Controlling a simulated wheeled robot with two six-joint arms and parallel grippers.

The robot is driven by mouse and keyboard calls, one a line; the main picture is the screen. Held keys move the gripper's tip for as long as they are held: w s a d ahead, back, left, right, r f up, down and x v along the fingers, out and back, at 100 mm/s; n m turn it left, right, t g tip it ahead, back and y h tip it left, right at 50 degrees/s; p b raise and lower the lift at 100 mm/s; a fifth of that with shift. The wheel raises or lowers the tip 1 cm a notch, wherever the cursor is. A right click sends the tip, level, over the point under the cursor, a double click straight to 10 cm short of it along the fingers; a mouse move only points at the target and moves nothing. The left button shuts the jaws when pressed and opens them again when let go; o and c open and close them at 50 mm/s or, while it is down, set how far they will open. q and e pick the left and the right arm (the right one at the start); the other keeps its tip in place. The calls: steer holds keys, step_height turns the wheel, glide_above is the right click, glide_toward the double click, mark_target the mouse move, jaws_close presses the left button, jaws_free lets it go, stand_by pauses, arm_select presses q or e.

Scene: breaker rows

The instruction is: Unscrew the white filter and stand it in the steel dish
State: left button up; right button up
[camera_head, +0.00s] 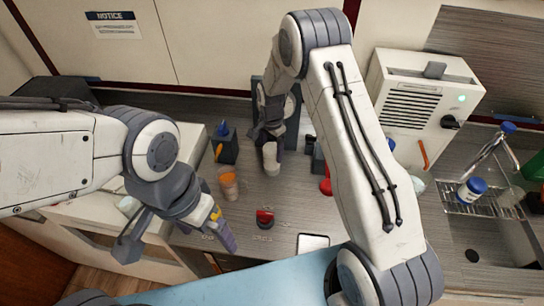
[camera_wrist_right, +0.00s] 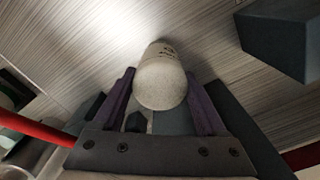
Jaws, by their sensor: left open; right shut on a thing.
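The white filter (camera_head: 271,160) is a small pale cylinder below my right gripper (camera_head: 268,142), near the middle of the head view. My right gripper is shut on it. In the right wrist view the filter (camera_wrist_right: 161,82) sits between the two purple fingers, with small dark print on its side. I cannot tell whether it still touches a mount. My left gripper (camera_head: 178,236) is open and empty, over the front left of the counter. I cannot make out the steel dish; it may be hidden by my arms.
An orange cup (camera_head: 228,184), a dark holder (camera_head: 224,147) with tools and a red-and-black item (camera_head: 265,218) stand on the grey counter. A white machine (camera_head: 415,105) is at the back right. A wire rack (camera_head: 485,207) with a blue-lidded jar (camera_head: 472,189) sits by the sink.

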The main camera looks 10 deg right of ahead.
steer(key=shift+r+p, duration=1.3)
steer(key=shift+r, duration=0.8)
